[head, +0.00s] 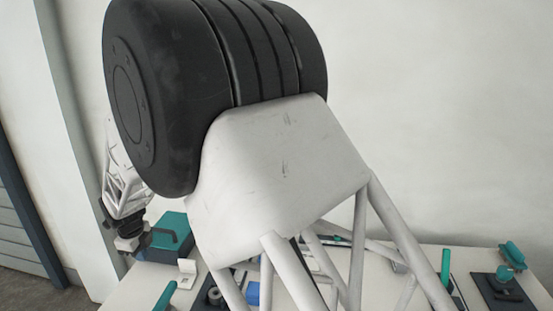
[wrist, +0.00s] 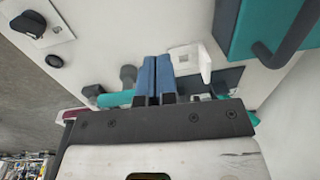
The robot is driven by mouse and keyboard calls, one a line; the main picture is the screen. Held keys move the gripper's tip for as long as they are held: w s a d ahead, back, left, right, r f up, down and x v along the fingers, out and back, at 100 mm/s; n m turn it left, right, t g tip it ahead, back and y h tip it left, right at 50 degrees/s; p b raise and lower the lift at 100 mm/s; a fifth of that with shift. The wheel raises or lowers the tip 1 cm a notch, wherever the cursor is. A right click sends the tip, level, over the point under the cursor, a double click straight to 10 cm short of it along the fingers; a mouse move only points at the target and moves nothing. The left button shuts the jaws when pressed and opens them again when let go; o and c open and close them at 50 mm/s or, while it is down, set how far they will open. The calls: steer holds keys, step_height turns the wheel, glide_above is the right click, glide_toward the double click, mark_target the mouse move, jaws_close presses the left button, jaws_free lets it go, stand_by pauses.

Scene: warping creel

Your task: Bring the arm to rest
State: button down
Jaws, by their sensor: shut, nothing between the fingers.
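My gripper (wrist: 157,66) shows in the wrist view with its two blue fingers pressed together and nothing between them. In the head view my gripper (head: 124,257) is at the left, near the table's left edge, small and partly hard to make out. It is left of a teal box with a dark handle (head: 165,245). The same box fills the upper right of the wrist view (wrist: 240,35). My own arm's large dark joint and white links cover the middle of the head view and hide much of the table.
A small white block (head: 187,272) lies in front of the teal box. A teal handle (head: 165,297) lies at the front left. A blue piece (head: 252,293) is partly hidden behind my arm. A dark plate (head: 500,293) with teal parts is at the right. The floor shows at the left.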

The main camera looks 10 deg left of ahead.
steer(key=w+d+r+n, duration=0.1)
steer(key=d+r+n, duration=0.35)
steer(key=d, duration=0.85)
steer(key=d+r+n, duration=0.1)
steer(key=d+r, duration=0.7)
steer(key=d, duration=0.5)
steer(key=w+d+r+n, duration=0.1)
steer(key=d+r+n, duration=0.35)
steer(key=d, duration=0.95)
steer(key=s+d+r+n+t, duration=0.1)
steer(key=s+d+r, duration=0.1)
steer(key=s+d, duration=0.45)
steer(key=s+d+r+n, duration=0.1)
steer(key=s+d+r, duration=0.2)
steer(key=d, duration=0.7)
steer(key=s+d+f+n, duration=0.2)
steer(key=s+d+n, duration=0.3)
steer(key=s+d, duration=0.7)
steer(key=shift+s+d+f+n+t, duration=0.2)
steer(key=shift+s+f+n+t, duration=0.15)
steer(key=shift+s, duration=1.25)
